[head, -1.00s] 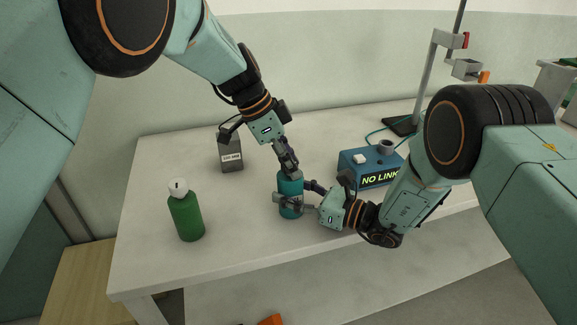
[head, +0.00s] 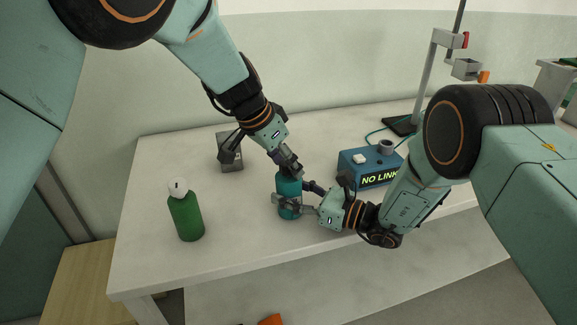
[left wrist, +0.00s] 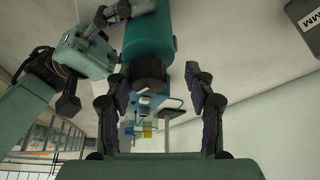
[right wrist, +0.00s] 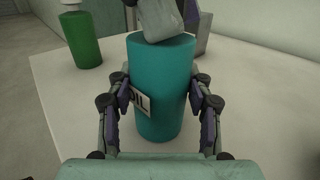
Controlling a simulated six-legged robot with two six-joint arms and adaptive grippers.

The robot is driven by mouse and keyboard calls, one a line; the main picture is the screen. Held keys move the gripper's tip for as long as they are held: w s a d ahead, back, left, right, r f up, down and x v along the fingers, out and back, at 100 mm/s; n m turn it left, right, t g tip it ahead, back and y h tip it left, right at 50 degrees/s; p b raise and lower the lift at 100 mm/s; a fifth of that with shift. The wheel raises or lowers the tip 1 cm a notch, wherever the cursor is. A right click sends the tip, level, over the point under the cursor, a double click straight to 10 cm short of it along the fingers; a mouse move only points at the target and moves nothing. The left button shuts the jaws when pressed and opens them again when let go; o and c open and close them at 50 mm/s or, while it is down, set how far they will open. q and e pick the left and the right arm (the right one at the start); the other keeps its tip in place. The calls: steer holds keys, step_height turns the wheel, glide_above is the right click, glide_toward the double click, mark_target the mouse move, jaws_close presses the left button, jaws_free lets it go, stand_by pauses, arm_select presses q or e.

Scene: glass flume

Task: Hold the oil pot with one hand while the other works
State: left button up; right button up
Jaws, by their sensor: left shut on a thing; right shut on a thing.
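The oil pot (head: 289,188) is a teal cylinder standing near the table's front edge. My right gripper (head: 288,203) is shut around its side from the right; in the right wrist view the pot (right wrist: 163,85) fills the space between the fingers and part of an OIL label shows. My left gripper (head: 291,166) comes down at a slant to the pot's top and is shut on the cap. In the left wrist view the dark cap (left wrist: 149,74) lies between the fingers; contact is hard to make out. A grey, tilted piece (right wrist: 158,20) covers the pot's top in the right wrist view.
A green bottle (head: 186,215) with a white cap stands to the left. A dark grey block (head: 231,158) is behind my left gripper. A blue NO LINK box (head: 370,167) stands to the right, close to my right arm. The table (head: 235,240) is clear in front.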

arm_select(q)
steer(key=shift+s+d+r+m, duration=0.2)
steer(key=shift+d+m, duration=0.2)
steer(key=shift+d, duration=0.2)
steer(key=m, duration=0.2)
steer(key=m+g, duration=0.1)
steer(key=m+g+h, duration=0.1)
steer(key=m, duration=0.1)
steer(key=shift+w+d+m, duration=0.15)
steer(key=shift+d+m, duration=0.15)
steer(key=m+g, duration=0.2)
steer(key=m, duration=0.2)
steer(key=shift+d, duration=0.15)
steer(key=shift+w, duration=0.1)
steer(key=c, duration=0.6)
